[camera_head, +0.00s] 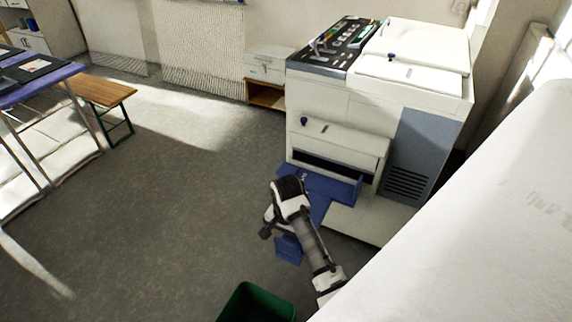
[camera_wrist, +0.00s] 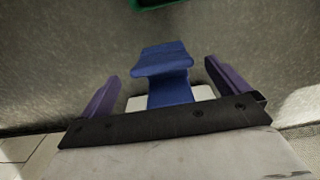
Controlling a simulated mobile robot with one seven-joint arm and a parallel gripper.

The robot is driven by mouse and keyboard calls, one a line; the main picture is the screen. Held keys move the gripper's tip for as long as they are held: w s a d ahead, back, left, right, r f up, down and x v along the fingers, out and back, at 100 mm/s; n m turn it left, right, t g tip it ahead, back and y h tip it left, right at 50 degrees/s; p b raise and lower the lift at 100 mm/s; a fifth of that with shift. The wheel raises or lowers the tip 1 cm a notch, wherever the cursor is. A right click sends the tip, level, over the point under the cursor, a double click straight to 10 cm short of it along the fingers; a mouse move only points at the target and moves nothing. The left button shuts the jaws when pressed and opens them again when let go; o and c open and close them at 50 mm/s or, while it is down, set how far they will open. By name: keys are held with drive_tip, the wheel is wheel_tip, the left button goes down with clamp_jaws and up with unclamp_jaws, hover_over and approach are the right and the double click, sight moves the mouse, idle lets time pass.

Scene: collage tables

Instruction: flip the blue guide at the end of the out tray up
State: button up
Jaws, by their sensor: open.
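The copier's blue out tray (camera_head: 340,188) sticks out low from its front. A blue guide (camera_head: 288,249) shows at the tray's near end, partly hidden behind my arm. In the wrist view the guide (camera_wrist: 163,60) is a blue piece with a wide folded top and a narrower stem running toward my gripper. My gripper (camera_wrist: 162,78) is open, with one purple finger on each side of the guide's stem and clear gaps to both. In the head view my gripper (camera_head: 272,228) hangs over the tray end, and its fingers are hard to make out.
The white copier (camera_head: 340,145) stands behind the tray, with a white lower ledge (camera_head: 370,215) to the right. A green bin (camera_head: 257,303) is on the floor in front. A large white surface (camera_head: 480,230) fills the right side. The grey floor (camera_head: 160,200) at left is clear.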

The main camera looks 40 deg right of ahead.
sight(286, 242)
wheel_tip(286, 242, down, 6)
drive_tip(key=shift+r, duration=0.1)
drive_tip(key=shift+c, duration=0.4)
